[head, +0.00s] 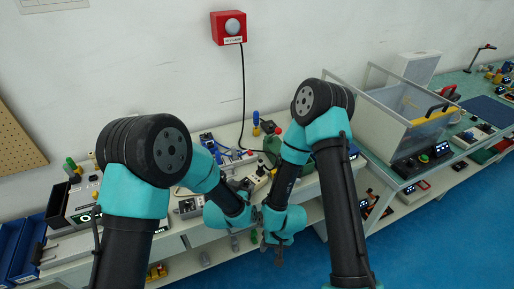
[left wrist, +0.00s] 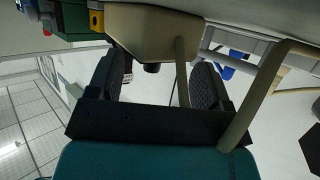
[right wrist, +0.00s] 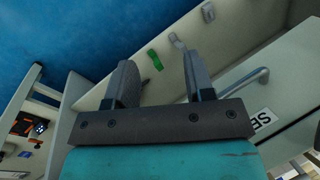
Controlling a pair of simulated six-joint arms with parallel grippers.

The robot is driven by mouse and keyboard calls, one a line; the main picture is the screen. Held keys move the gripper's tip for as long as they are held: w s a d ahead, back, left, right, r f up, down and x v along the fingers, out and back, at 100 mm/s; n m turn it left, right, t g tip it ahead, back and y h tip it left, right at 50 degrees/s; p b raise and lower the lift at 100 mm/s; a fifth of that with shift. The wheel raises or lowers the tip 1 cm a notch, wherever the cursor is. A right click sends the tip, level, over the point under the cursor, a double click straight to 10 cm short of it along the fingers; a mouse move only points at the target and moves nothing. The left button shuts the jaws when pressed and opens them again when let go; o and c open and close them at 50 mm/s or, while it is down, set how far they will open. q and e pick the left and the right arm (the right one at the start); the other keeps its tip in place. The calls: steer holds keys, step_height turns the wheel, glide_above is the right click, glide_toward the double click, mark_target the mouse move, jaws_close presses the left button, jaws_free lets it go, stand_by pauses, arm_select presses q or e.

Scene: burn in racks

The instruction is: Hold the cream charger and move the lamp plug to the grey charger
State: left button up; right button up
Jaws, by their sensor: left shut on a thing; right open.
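My left gripper (head: 250,188) is at the bench's front edge in the head view. In the left wrist view its fingers (left wrist: 155,88) stand either side of the lower part of a cream body (left wrist: 155,28), which looks like the cream charger, and are shut on it. Beige cords or straps (left wrist: 262,95) run down beside it, and small dark parts show under it. My right gripper (head: 277,250) is lower, in front of the bench; its fingers (right wrist: 160,85) are apart with nothing held between them. I cannot make out the lamp plug or the grey charger for certain; my arms hide much of the bench.
A red wall box (head: 228,28) has a black cord hanging to the bench. A clear-walled enclosure (head: 375,105) stands on the right bench. Blue floor (head: 440,235) is open at right.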

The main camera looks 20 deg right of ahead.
steer(key=w+d+r+m+g, duration=0.2)
steer(key=w+d+r+m, duration=0.6)
steer(key=m, duration=0.5)
step_height(320, 180, up, 23)
steer(key=n+t+h, duration=0.2)
steer(key=h, duration=0.1)
glide_above(261, 160)
steer(key=shift+d+f, duration=0.1)
steer(key=shift+f, duration=0.1)
steer(key=shift+a+r+n+g+h, duration=0.2)
steer(key=shift+r+n+g+h, duration=0.1)
steer(key=shift+n+h, duration=0.15)
step_height(261, 160, down, 12)
steer(key=shift+f, duration=0.1)
